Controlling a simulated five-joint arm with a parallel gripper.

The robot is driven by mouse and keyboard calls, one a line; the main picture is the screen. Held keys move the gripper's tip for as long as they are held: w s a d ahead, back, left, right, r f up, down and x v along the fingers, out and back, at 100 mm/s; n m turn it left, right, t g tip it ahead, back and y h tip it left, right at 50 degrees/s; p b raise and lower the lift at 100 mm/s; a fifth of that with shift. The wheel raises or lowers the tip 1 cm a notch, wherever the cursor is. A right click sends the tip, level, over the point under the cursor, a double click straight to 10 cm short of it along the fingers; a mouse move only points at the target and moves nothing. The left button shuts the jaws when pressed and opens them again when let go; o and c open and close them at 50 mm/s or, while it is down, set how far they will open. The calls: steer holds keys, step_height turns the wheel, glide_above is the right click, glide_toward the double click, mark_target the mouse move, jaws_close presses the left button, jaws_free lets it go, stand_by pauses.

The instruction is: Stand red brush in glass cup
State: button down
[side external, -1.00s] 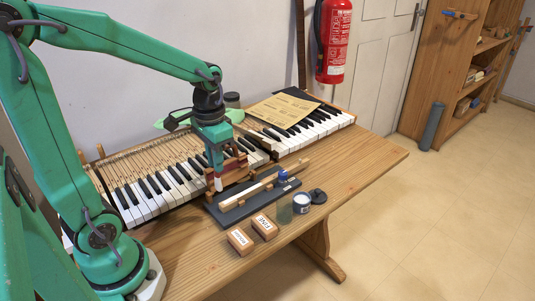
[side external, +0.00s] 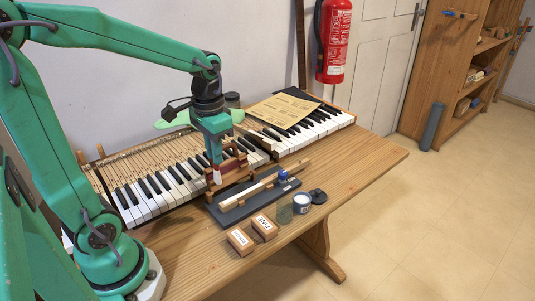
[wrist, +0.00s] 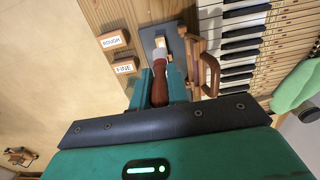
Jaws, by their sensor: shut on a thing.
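The red brush (wrist: 159,82) has a dark red handle and a pale end, seen in the wrist view between my fingers. My gripper (wrist: 160,88) is shut on it. In the side view my gripper (side external: 215,158) points down beside a wooden clamp-like frame, and the pale lower end of the brush (side external: 217,177) shows under the fingers, above the dark board's left end. The glass cup (side external: 284,214) is see-through and hard to make out; it stands on the table to the right of my gripper, apart from it.
A dark board (side external: 256,198) carries a long wooden key and a blue-capped bottle (side external: 283,175). A blue-white jar (side external: 302,203), a black lid (side external: 318,196) and two labelled blocks (side external: 240,241) lie near the glass. Piano keys (side external: 160,190) run behind.

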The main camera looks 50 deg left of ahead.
stand_by(0.4)
steer(key=w+d+r+m, duration=0.1)
steer(key=w+d+m, duration=0.8)
steer(key=w+d, duration=0.2)
steer(key=shift+w+d+r, duration=0.2)
steer(key=shift+w+r, duration=0.15)
steer(key=shift+w, duration=0.35)
steer(key=shift+f, duration=0.25)
glide_above(284, 211)
steer(key=w+a, duration=0.2)
step_height(284, 211, down, 11)
steer(key=shift+s+d+r, duration=0.2)
steer(key=shift+s+d, duration=0.05)
stand_by(0.5)
stand_by(0.3)
